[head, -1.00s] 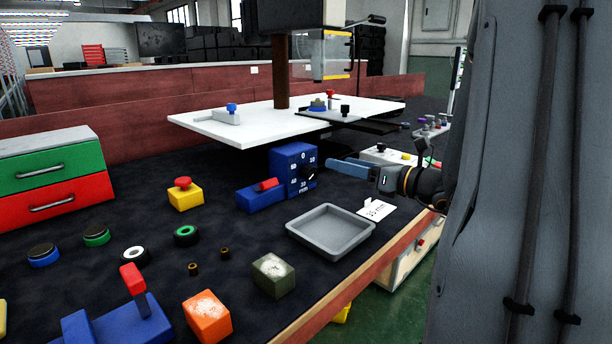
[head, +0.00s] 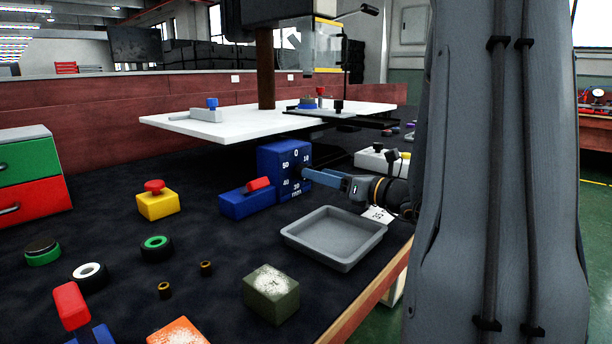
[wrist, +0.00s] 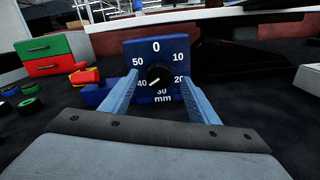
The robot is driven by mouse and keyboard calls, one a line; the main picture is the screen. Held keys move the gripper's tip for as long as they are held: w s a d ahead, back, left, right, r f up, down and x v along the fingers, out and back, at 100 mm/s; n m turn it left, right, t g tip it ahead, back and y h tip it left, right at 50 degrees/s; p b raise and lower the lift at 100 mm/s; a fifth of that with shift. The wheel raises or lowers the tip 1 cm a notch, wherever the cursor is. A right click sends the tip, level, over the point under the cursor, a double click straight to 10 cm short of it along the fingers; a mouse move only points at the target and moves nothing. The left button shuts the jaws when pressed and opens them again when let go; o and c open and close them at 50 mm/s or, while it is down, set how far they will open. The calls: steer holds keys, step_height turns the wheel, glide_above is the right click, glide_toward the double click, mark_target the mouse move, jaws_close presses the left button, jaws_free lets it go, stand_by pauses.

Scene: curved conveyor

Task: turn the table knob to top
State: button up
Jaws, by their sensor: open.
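The table knob is a round black dial (wrist: 158,76) on the front of a blue box (wrist: 171,47) marked 0, 10, 20, 30, 40, 50 and mm. In the wrist view its white pointer line aims down-left, toward the 40. My gripper (wrist: 160,95) is open, with one blue finger on each side of the knob and a gap visible around it. In the head view my gripper (head: 308,175) reaches the blue box (head: 270,165) from the right, and its fingers mostly hide the knob.
A blue block with a red switch (head: 246,200) stands left of the box. A grey tray (head: 335,262) lies in front, near the table edge. A white board (head: 185,128) lies behind. A yellow block with a red button (head: 157,205) stands further left.

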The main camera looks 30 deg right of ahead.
mark_target(308, 181)
steer(key=x, duration=0.5)
steer(key=shift+b, duration=0.4)
steer(key=c, duration=1)
steer(key=shift+c, duration=0.2)
steer(key=n+b, duration=0.2)
steer(key=n, duration=0.1)
steer(key=shift+a+f+n, duration=0.1)
steer(key=shift+n, duration=0.3)
steer(key=shift+a+n+b, duration=0.1)
steer(key=shift+n+b, duration=1.45)
steer(key=shift+n, duration=0.25)
